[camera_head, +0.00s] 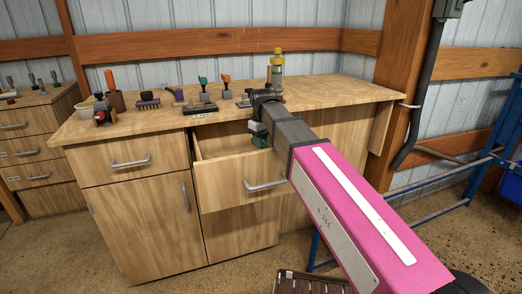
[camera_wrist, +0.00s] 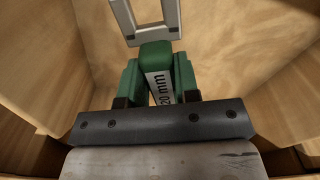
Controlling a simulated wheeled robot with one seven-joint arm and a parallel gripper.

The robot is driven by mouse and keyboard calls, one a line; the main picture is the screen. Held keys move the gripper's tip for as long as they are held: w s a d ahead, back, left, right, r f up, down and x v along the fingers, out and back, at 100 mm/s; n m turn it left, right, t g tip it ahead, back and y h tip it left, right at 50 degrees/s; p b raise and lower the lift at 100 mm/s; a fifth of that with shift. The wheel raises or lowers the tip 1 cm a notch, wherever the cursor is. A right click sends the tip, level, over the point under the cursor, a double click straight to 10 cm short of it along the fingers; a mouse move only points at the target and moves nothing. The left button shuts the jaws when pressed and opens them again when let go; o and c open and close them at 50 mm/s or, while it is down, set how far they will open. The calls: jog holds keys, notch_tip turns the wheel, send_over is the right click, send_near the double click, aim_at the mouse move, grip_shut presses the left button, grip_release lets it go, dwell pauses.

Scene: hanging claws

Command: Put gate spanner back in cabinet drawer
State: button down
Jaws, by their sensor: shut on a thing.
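The gate spanner (camera_wrist: 155,56) has a green body with a white label and a grey metal frame at its far end. My gripper (camera_wrist: 158,82) is shut on its green body, one finger on each side. In the head view my gripper (camera_head: 260,134) is at the open cabinet drawer (camera_head: 238,180), over its back part, and my arm hides some of the opening. In the wrist view the spanner points into the wooden drawer, with bare walls (camera_wrist: 245,45) on both sides. I cannot tell whether the spanner touches the drawer floor.
The wooden worktop (camera_head: 330,92) above holds several tools on stands and a yellow-capped bottle (camera_head: 277,62). A closed drawer (camera_head: 130,160) is left of the open one. A blue metal frame (camera_head: 440,165) stands at the right, and a dark slatted crate (camera_head: 310,283) is on the floor.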

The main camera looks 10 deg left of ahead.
jog(key=shift+f, duration=1.8)
jog(key=shift+f, duration=0.6)
jog(key=c, duration=0.8)
grip_release()
jog(key=shift+c, duration=0.2)
notch_tip(320, 180, up, 13)
jog(key=shift+r, duration=0.15)
